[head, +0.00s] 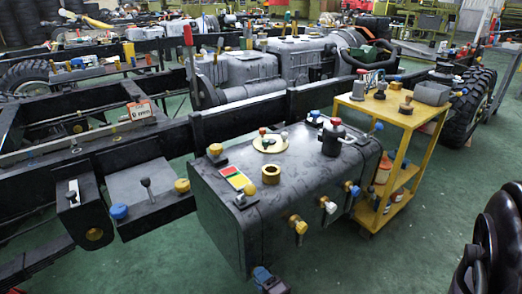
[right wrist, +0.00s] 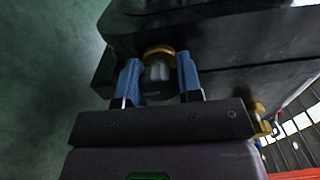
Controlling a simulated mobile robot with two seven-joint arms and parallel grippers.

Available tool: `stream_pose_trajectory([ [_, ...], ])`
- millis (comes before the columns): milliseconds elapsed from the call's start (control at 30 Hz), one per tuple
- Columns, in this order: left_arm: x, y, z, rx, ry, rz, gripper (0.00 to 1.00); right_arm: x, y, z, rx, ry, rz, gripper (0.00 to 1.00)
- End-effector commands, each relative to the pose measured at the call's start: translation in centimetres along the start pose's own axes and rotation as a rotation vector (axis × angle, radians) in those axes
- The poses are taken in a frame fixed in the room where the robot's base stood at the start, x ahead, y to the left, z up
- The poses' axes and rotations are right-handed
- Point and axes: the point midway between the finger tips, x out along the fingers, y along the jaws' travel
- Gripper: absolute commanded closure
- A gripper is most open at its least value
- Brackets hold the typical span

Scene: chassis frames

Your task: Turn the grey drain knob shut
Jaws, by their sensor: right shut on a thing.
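The grey drain knob (right wrist: 157,72) shows in the right wrist view, with a brass-yellow collar (right wrist: 159,51) behind it, at the dark tank's underside. My right gripper (right wrist: 158,84) has its two blue fingers on either side of the knob and is shut on it. In the head view this gripper (head: 268,278) is at the bottom, by the lower front of the dark grey tank (head: 225,215). The knob is hidden there. How far the knob is turned cannot be told. My left gripper is not in view.
The tank's front carries a yellow knob (head: 298,224), a white one (head: 328,205) and a blue one (head: 352,188). A yellow trolley (head: 398,117) stands right of the tank. A black chassis rail (head: 240,116) runs behind. Green floor is clear in front.

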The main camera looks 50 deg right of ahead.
Motion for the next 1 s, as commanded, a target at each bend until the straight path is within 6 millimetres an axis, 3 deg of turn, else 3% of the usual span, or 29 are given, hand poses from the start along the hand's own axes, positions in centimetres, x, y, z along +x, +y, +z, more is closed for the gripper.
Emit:
stream_pose_trajectory([
  [67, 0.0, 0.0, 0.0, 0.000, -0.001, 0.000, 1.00, 0.1, -0.1, 0.0, 0.002, 0.001, -0.003, 0.90],
  [100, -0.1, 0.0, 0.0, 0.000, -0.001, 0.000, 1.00, 0.1, -0.1, 0.0, 0.002, 0.001, -0.003, 0.62],
  [233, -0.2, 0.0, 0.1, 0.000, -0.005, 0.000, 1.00, 0.1, -0.1, 0.0, 0.001, 0.001, -0.002, 0.42],
  [633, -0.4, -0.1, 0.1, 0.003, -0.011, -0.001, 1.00, -0.7, -0.1, 0.0, 0.000, 0.001, 0.000, 0.41],
  [1000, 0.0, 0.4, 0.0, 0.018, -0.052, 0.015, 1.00, -6.8, -0.3, 0.0, 0.002, 0.001, -0.003, 0.41],
])
